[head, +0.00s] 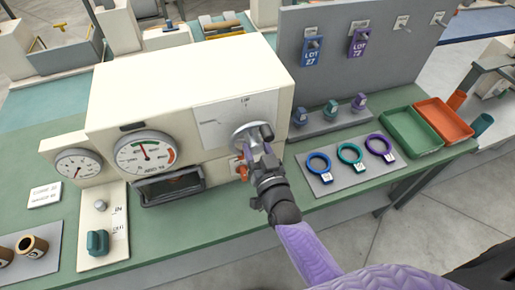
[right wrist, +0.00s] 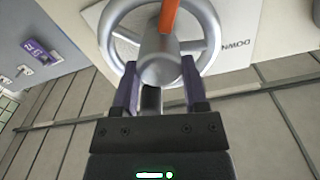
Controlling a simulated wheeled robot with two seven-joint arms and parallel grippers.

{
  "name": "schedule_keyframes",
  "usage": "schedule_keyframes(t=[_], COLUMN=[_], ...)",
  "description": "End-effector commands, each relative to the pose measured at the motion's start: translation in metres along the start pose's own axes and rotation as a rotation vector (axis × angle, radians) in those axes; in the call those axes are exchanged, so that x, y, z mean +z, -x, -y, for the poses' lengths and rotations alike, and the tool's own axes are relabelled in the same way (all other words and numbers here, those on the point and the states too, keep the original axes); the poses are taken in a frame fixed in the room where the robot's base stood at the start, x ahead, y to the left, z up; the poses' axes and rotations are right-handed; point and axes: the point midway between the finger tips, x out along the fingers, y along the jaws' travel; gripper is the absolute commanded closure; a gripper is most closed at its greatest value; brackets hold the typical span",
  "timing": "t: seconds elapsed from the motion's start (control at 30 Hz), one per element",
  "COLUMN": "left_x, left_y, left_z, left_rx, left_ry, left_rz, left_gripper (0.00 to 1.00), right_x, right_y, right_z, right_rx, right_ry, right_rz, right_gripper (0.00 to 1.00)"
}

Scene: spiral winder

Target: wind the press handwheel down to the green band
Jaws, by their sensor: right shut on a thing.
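The silver handwheel (head: 247,133) sits on the front of the cream press (head: 190,80), at the right of its face. My right gripper (head: 262,163) is at the wheel. In the right wrist view the wheel rim (right wrist: 112,42) fills the top, and my right gripper (right wrist: 160,85) has its purple fingers either side of a silver knob (right wrist: 160,62), shut on it. An orange bar crosses the wheel above the knob. The larger gauge (head: 145,157) has a green band and an orange-red one; its needle points up, slightly left. My left gripper is not in view.
A smaller gauge (head: 78,167) stands left of the press. A grey mat (head: 336,180) with several ring tags lies to the right, beside a green tray (head: 411,130) and an orange tray (head: 443,119). A grey panel (head: 390,60) stands behind.

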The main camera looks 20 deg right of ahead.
Motion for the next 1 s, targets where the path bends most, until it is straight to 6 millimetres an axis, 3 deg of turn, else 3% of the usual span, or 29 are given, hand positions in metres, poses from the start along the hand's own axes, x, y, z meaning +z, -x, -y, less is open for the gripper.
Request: schedule_keyframes(t=[0.3, 0.33, 0.47, 0.77, 0.87, 1.0], left_x=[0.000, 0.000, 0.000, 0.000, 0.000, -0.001], left_y=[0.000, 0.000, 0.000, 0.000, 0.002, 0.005], left_z=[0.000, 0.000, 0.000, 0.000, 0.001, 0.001], left_rx=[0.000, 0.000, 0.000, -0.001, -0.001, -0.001], left_ry=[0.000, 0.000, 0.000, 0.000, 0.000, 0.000], left_rz=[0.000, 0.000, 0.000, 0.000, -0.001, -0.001], left_gripper=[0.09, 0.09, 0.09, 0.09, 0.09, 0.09], right_x=[0.000, 0.000, 0.000, 0.000, 0.000, 0.001], right_y=[0.000, 0.000, 0.000, 0.002, 0.012, 0.044], right_z=[0.000, 0.000, 0.000, 0.000, 0.000, 0.000], right_rx=[0.000, 0.000, 0.000, 0.000, 0.000, 0.000], right_ry=[-0.001, 0.000, 0.000, 0.000, 0.000, 0.000], right_rz=[0.001, 0.001, 0.001, 0.000, 0.002, 0.005], right_gripper=[1.00, 0.38, 0.10, 0.09, 0.09, 0.09])
